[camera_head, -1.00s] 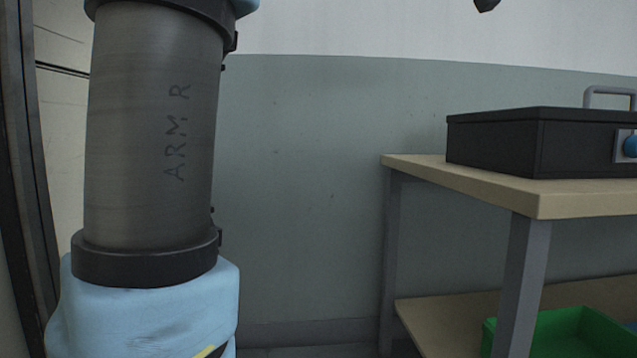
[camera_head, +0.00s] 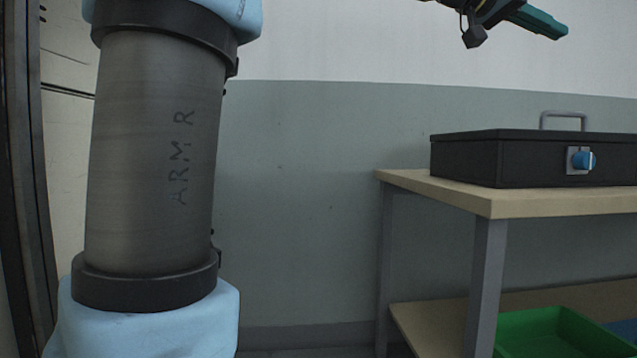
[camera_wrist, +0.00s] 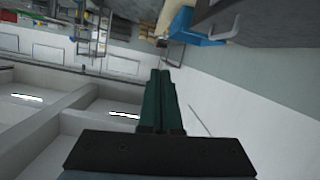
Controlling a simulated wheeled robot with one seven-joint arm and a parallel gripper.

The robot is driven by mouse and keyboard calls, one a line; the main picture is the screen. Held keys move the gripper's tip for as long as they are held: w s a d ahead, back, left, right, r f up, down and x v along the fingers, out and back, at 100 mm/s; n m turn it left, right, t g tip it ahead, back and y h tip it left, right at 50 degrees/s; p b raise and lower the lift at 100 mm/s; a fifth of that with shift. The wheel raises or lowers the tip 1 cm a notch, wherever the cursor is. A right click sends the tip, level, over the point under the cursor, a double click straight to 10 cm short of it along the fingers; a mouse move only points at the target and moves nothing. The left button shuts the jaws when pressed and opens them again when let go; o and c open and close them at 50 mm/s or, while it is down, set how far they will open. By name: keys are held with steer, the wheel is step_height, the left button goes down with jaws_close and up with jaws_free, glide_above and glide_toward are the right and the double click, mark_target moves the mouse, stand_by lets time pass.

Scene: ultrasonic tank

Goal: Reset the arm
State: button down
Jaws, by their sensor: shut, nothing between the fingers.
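My gripper (camera_head: 562,32) shows at the top right of the head view, high above the table, with green fingers and part of its dark body in the picture. In the wrist view my gripper (camera_wrist: 162,75) has its two green fingers side by side and touching, with nothing held between them. My grey arm link marked "ARM R" stands upright at the left of the head view, with pale blue joints above and below it.
A wooden-topped table (camera_head: 505,203) stands at the right. A closed black tank (camera_head: 480,160) with a lid handle (camera_head: 563,115) and a blue knob (camera_head: 582,160) sits on it. A green bin (camera_head: 540,335) and a blue bin (camera_head: 622,330) are on the lower shelf. The wall between arm and table is clear.

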steer(key=w+a+f+n+t+y, duration=0.1)
steer(key=w+a+f+n+y, duration=0.25)
steer(key=a+f, duration=0.45)
steer(key=w+a+f+n+t+y+p, duration=0.15)
steer(key=w+a+f, duration=0.35)
steer(key=f, duration=0.7)
steer(key=w+a+f+n+y, duration=0.35)
steer(key=w+a+f, duration=0.2)
steer(key=f, duration=0.45)
steer(key=s+a+f+n+g+y, duration=0.1)
steer(key=s+a+f+n+y, duration=0.1)
steer(key=s+a+f, duration=0.4)
steer(key=s+a+f+n+g+y+p, duration=0.1)
steer(key=s+a+f+n+y, duration=0.15)
steer(key=a+f, duration=0.65)
steer(key=s+a+f+n+y, duration=0.1)
steer(key=s+a+f, duration=0.4)
steer(key=a, duration=0.4)
step_height(320, 180, up, 36)
steer(key=a+p, duration=0.1)
steer(key=p, duration=3.7)
steer(key=shift+s+y, duration=0.3)
steer(key=shift+a+f+g, duration=0.1)
steer(key=shift+g, duration=0.15)
